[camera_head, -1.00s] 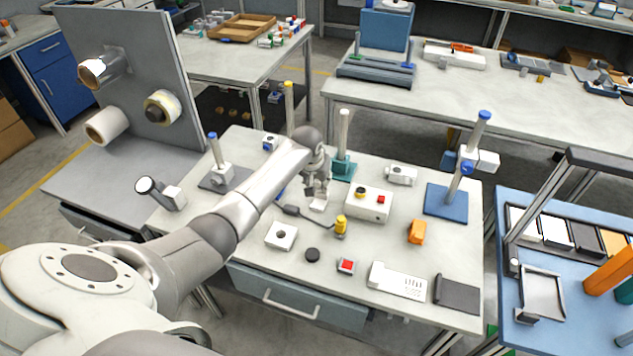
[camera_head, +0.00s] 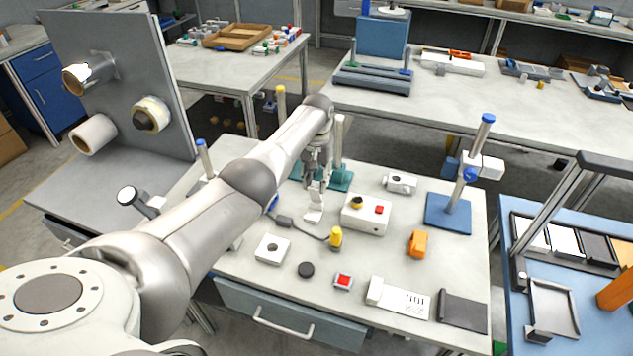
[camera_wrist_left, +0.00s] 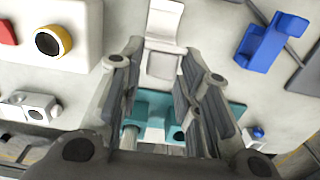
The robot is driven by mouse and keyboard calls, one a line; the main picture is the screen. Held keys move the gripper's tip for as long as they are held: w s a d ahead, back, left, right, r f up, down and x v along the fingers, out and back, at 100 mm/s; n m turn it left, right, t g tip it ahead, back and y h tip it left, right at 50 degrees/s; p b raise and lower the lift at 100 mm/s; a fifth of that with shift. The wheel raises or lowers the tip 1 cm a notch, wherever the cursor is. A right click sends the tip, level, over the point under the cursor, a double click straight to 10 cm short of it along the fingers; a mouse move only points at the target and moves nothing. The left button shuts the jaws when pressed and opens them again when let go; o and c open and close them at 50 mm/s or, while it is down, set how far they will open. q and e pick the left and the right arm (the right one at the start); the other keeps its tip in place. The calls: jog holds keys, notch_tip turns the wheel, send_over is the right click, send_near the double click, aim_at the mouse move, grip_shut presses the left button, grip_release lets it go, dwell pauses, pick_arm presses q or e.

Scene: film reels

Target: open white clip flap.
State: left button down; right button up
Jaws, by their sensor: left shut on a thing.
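The white clip (camera_head: 313,215) stands on the workbench, left of the white box with the yellow-ringed and red buttons. It shows as a pale piece with an upright part reaching up to my left gripper (camera_head: 317,186). In the left wrist view the clip (camera_wrist_left: 163,22) lies at the top middle, with a pale plate between the fingertips of my left gripper (camera_wrist_left: 160,58). The gripper is shut on the clip's flap, fingers pointing down. The flap's hinge is too small to make out. My right gripper is not in view.
The button box (camera_head: 365,212) stands close on the right. A teal stand (camera_head: 341,177) is just behind the gripper. A yellow-capped plug (camera_head: 336,238) with a cable lies in front. A blue clip (camera_wrist_left: 270,42) shows nearby in the wrist view.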

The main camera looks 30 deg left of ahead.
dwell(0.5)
pick_arm(q)
jog(key=c, duration=1.2)
grip_release()
jog(key=shift+w+f, duration=0.1)
jog(key=shift+c, duration=0.2)
notch_tip(320, 180, up, 12)
jog(key=shift+w, duration=0.25)
jog(key=shift+f, duration=0.1)
